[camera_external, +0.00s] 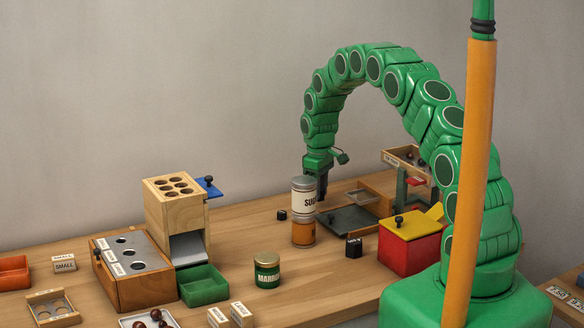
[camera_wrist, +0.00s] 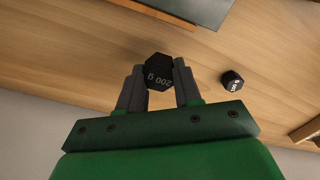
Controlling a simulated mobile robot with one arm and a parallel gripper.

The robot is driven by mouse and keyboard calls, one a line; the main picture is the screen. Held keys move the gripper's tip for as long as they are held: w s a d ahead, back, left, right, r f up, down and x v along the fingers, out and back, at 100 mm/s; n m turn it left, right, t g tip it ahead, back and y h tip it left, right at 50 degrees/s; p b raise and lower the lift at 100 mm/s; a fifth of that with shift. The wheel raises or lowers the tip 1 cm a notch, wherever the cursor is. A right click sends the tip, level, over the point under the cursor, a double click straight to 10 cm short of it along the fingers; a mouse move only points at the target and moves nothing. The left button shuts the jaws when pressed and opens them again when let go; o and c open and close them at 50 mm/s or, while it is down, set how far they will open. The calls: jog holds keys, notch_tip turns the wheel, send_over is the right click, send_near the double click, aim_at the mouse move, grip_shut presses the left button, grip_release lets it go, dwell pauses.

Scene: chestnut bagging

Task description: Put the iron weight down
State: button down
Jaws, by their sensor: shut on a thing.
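My gripper (camera_external: 322,188) hangs fingers down behind the sugar tin (camera_external: 303,198) in the external view. In the wrist view my gripper (camera_wrist: 159,70) is shut on a black hexagonal iron weight (camera_wrist: 160,78) marked "200 g". The held weight is hidden or too dark to make out in the external view. I cannot tell whether it touches the wooden table (camera_wrist: 95,45). A smaller black weight (camera_wrist: 232,80) stands on the table to the right of the gripper in the wrist view. In the external view a small black weight (camera_external: 282,215) stands left of the tin.
A dark flat plate (camera_external: 348,219) lies right of the tin. A labelled black block (camera_external: 353,248) and a red box with yellow lid (camera_external: 408,250) stand nearer. A green jar (camera_external: 267,270) and wooden dispenser (camera_external: 172,222) stand left. Bare table lies behind the small weight.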

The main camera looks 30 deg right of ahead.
jog(key=shift+f, duration=1.6)
jog(key=c, duration=0.8)
grip_release()
jog(key=shift+f, duration=0.1)
